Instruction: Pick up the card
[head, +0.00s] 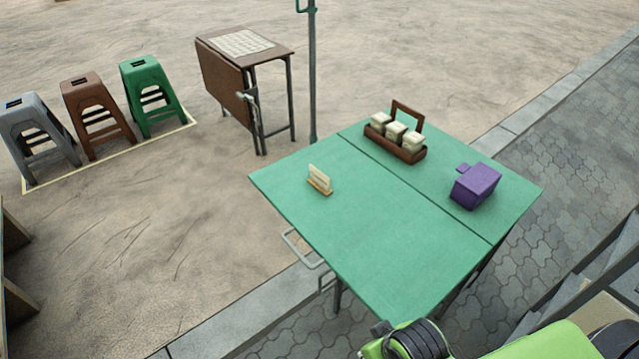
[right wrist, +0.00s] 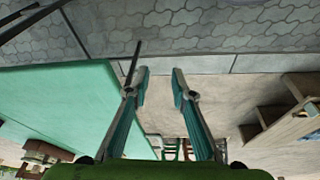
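A small cream card (head: 319,176) stands upright in a wooden holder (head: 320,187) on the left part of the green table (head: 380,240). My right gripper (right wrist: 160,78) is open and empty in the right wrist view. Its two fingers are spread apart, beside the edge of the green table (right wrist: 60,105). The card cannot be made out in the right wrist view. In the head view a green and black arm part of mine shows at the bottom edge, and neither gripper's fingers are visible there. My left gripper is not in view.
A wooden caddy (head: 395,150) with white-lidded jars and a purple box (head: 475,187) stand on the table's far and right parts. A pole (head: 312,80) rises behind the table. The table's front middle is clear. Stools (head: 150,95) and a folding table (head: 225,75) stand farther left.

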